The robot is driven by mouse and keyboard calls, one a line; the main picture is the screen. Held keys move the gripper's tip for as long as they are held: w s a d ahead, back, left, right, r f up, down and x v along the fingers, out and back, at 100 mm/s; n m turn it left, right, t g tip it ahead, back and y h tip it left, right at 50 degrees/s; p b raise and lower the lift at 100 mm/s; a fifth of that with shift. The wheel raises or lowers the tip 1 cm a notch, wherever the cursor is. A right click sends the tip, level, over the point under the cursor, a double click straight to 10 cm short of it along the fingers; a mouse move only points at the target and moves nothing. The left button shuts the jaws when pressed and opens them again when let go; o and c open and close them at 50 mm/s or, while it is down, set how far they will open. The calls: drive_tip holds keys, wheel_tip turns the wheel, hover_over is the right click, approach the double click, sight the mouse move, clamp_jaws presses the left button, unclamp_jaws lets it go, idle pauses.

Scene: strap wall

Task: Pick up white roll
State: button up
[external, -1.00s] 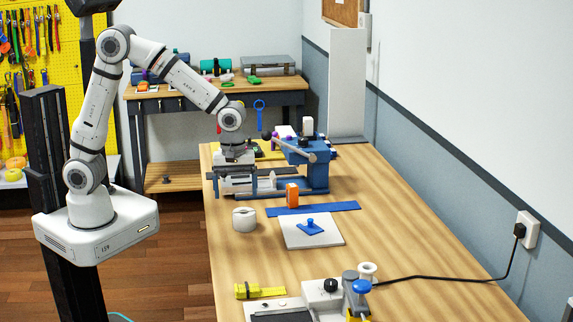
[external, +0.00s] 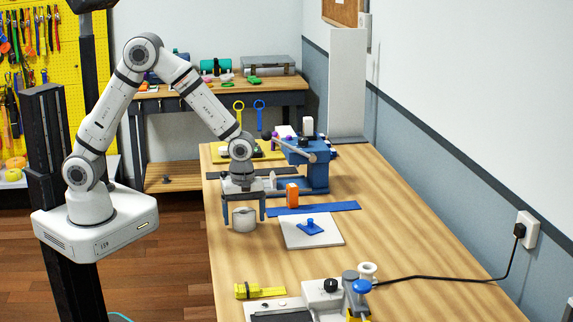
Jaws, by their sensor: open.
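The white roll (external: 244,221) stands upright on the wooden workbench (external: 400,240), near its left edge. My gripper (external: 243,214) points down over the roll, with one dark finger to its left and one to its right. The fingers are open and gaps show between them and the roll. The roll's top is partly hidden by the gripper.
A blue strap (external: 335,207) and an orange block (external: 292,194) are close to the right. A white plate (external: 325,236) with a blue knobbed piece (external: 310,227) lies nearby. A blue machine (external: 315,175) stands behind. Yellow clamp (external: 258,291) lies in front; the right side is clear.

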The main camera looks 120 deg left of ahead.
drive_tip(key=shift+c, duration=0.4)
drive_tip(key=c, duration=1)
drive_tip(key=shift+c, duration=0.3)
drive_tip(key=shift+r, duration=0.15)
